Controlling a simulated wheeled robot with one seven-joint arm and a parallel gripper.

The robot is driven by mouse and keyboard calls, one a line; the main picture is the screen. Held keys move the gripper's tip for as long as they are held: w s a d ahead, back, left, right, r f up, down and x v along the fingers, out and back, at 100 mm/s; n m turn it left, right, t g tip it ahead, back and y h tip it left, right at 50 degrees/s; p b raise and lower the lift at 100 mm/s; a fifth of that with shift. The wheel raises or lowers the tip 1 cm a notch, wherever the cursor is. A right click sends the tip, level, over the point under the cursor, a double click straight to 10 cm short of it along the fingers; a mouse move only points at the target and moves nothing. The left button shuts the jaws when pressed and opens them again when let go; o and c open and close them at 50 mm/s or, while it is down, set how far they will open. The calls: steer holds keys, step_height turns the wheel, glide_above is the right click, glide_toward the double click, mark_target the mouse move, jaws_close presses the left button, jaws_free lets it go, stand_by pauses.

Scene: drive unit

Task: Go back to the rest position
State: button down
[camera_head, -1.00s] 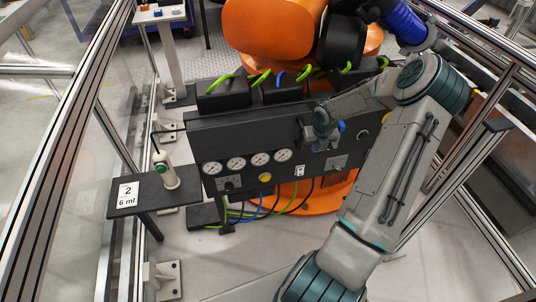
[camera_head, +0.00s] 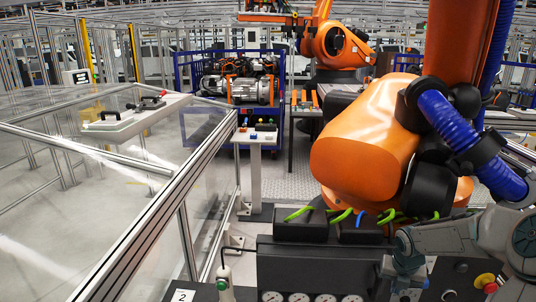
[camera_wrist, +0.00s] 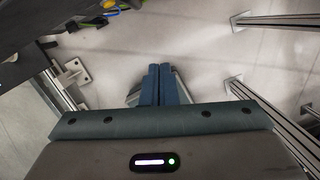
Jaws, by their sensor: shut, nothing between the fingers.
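In the wrist view my gripper (camera_wrist: 160,84) is shut, its two dark blue fingers side by side with nothing between them. Pale floor shows beyond the fingertips. In the head view my grey arm enters at the lower right, in front of the dark control panel (camera_head: 275,262). My fingertips cannot be made out there. The panel has a row of gauges along the bottom edge and a red-and-yellow button (camera_head: 486,281) at right.
A large orange robot arm (camera_head: 365,140) stands behind the panel. A framed clear fence (camera_head: 140,240) runs along the left. In the wrist view metal posts (camera_wrist: 262,110) stand at right and a floor bracket (camera_wrist: 73,73) at left.

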steer(key=s+a+r+m+b, duration=0.1)
steer(key=s+a+r+m, duration=0.4)
steer(key=m, duration=0.5)
steer(key=s+a+r+m+t, duration=0.1)
steer(key=s+a+r+m, duration=0.4)
steer(key=s+a+m, duration=0.4)
steer(key=s+a+r+m+y+b, duration=0.1)
steer(key=s+a+r+m, duration=0.4)
steer(key=s+a+m, duration=0.3)
steer(key=shift+a+m+t+b, duration=0.4)
steer(key=shift+a+m, duration=0.85)
steer(key=shift+m, duration=0.65)
